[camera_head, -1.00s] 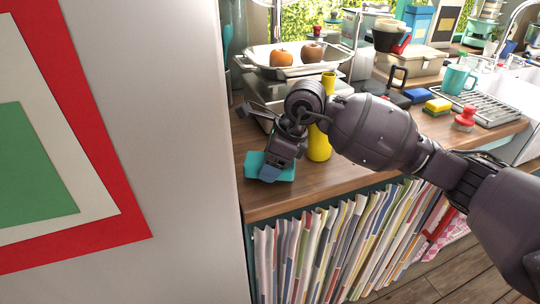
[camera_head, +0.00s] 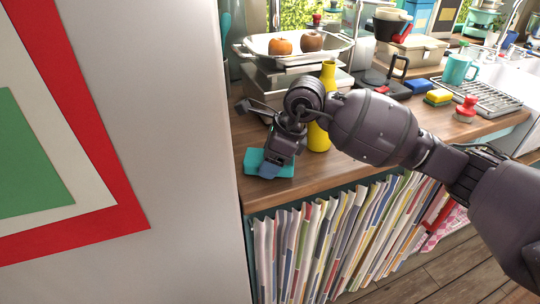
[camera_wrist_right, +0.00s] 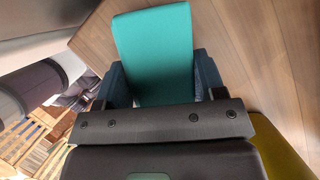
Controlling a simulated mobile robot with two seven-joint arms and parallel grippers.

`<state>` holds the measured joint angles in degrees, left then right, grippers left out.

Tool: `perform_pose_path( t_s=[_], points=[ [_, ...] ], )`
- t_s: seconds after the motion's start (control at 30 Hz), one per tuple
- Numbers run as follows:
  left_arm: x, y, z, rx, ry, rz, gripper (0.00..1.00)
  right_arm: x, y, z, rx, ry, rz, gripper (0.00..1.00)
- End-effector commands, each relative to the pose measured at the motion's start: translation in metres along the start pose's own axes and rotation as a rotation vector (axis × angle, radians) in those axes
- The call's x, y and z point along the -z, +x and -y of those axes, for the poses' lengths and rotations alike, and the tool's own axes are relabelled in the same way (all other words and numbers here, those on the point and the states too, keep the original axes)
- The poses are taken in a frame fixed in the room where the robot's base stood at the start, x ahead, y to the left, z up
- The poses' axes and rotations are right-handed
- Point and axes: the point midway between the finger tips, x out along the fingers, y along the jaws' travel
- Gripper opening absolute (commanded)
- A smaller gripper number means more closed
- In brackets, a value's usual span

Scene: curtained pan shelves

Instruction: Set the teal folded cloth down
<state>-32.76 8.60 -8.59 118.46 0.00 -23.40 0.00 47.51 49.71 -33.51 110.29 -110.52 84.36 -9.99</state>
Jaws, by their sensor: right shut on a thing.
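The teal folded cloth (camera_head: 284,171) is at the near left end of the wooden counter, low at its surface. I cannot tell for sure whether its underside touches the wood. My right gripper (camera_head: 271,168) is shut on the cloth and tilted down over it. In the right wrist view the cloth (camera_wrist_right: 155,50) sticks out between the two dark fingers of the gripper (camera_wrist_right: 160,82), with wood behind it. My left gripper is not in view.
A yellow bottle (camera_head: 326,135) stands just right of the gripper. Behind are a scale with a tray (camera_head: 262,50) of fruit, a black-handled item (camera_head: 399,68), sponges (camera_head: 438,97) and a red-topped brush (camera_head: 466,108). A striped curtain (camera_head: 330,235) hangs below the counter edge. A pale panel stands left.

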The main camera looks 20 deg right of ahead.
Motion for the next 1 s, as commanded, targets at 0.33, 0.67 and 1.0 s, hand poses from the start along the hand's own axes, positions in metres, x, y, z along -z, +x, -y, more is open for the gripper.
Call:
perform_pose_path(
  t_s=[0.33,0.67,1.0],
  points=[
    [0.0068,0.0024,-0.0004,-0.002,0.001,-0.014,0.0,0.0,-0.0002,0.0001,0.001,0.0,0.0,0.41],
    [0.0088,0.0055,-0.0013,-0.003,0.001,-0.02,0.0,0.0016,0.0035,0.0001,0.001,0.0,0.0,0.41],
    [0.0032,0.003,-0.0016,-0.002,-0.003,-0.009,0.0,0.0022,0.0048,0.0001,0.001,0.0,0.0,0.88]
  ],
)
